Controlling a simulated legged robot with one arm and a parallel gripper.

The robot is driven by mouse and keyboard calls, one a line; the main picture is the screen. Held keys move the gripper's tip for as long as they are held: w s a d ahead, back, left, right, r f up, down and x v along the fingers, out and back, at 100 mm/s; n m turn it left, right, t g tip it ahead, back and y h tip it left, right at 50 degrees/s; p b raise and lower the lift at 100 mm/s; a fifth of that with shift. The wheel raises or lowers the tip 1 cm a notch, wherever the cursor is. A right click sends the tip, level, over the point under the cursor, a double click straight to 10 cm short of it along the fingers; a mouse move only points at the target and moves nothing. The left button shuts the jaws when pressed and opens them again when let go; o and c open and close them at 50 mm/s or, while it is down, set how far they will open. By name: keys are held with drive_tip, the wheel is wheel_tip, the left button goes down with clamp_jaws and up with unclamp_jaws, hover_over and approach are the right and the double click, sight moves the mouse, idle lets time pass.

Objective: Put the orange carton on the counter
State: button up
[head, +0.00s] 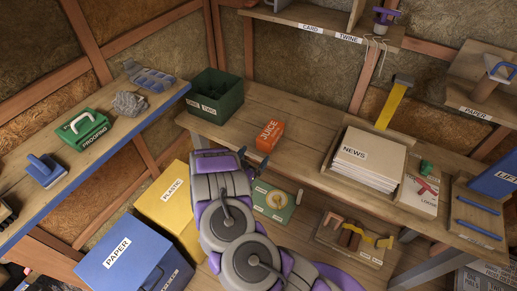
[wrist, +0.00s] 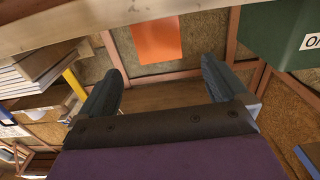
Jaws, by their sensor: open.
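The orange carton (head: 269,136), labelled JUICE, stands on the wooden counter (head: 314,150) near its front edge, just right of the green bin. My gripper (head: 247,160) is open in front of the counter edge, just left of and nearer than the carton, apart from it. The wrist view looks upside down. There the carton (wrist: 157,42) hangs from the top, beyond the open fingers (wrist: 160,82) and between them. The counter's edge (wrist: 90,28) crosses the top. Nothing is between the fingers.
A green bin (head: 216,97) stands left of the carton. A stack of NEWS paper (head: 368,158) in a tray stands to the right. A yellow bin (head: 172,205) and blue PAPER bin (head: 135,258) stand below left. The counter between carton and tray is clear.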

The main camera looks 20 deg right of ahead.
drive_tip(key=w+a+r+n+y, duration=0.1)
drive_tip(key=w+a+r+y, duration=0.2)
drive_tip(key=a+y, duration=0.45)
drive_tip(key=w+a+r+n+y, duration=0.1)
drive_tip(key=w+a+r+y, duration=0.25)
drive_tip(key=a, duration=0.65)
drive_tip(key=s+a+r+n+g+y, duration=0.3)
drive_tip(key=s+a+r+n+y, duration=0.35)
drive_tip(key=a+r, duration=0.5)
drive_tip(key=s+d+r+n+g+y, duration=0.1)
drive_tip(key=s+d+r+g, duration=0.15)
drive_tip(key=s, duration=0.55)
drive_tip(key=s+d+r+g, duration=0.15)
drive_tip(key=s+r, duration=0.25)
drive_tip(key=s, duration=0.4)
drive_tip(key=s+d+r+g+h, duration=0.1)
drive_tip(key=s+d+g, duration=0.1)
drive_tip(key=s+d, duration=0.3)
drive_tip(key=s+d+r+g+h, duration=0.1)
drive_tip(key=s+d, duration=0.4)
drive_tip(key=s, duration=0.8)
drive_tip(key=s+d+r+g+h, duration=0.1)
drive_tip(key=s+d, duration=0.3)
drive_tip(key=s, duration=0.5)
drive_tip(key=shift+d+r+n+g+h, duration=0.45)
drive_tip(key=shift+g+h, duration=0.2)
drive_tip(key=shift+g, duration=0.25)
drive_tip(key=shift+a, duration=0.1)
drive_tip(key=shift+c, duration=0.4)
